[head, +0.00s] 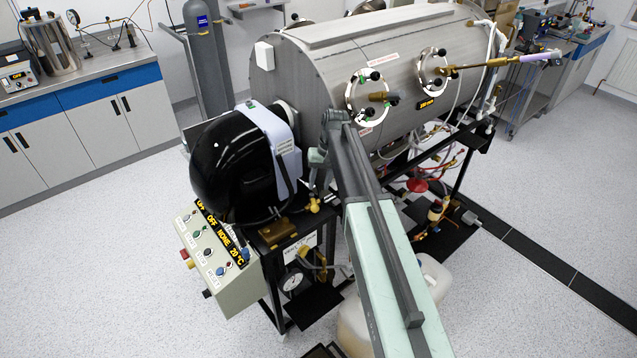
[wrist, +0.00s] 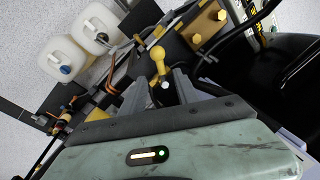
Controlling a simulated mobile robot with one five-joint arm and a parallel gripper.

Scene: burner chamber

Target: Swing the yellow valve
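The yellow valve (wrist: 158,54) shows in the wrist view as a rounded yellow body with a short stem, just beyond and between my fingertips. In the head view a small yellow valve (head: 313,205) sits at the front of the rig, below the black dome and beside my arm. My gripper (wrist: 161,78) is open in the wrist view, with one grey finger on each side of the stem's line. I cannot tell whether either finger touches the valve. In the head view my arm hides most of the gripper.
The steel chamber (head: 400,50) and black dome (head: 232,160) stand close to my arm. A control box (head: 215,255) is at the front left. A brass block (wrist: 203,25) and white jugs (wrist: 62,57) lie near the valve. Open floor (head: 90,270) is at left.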

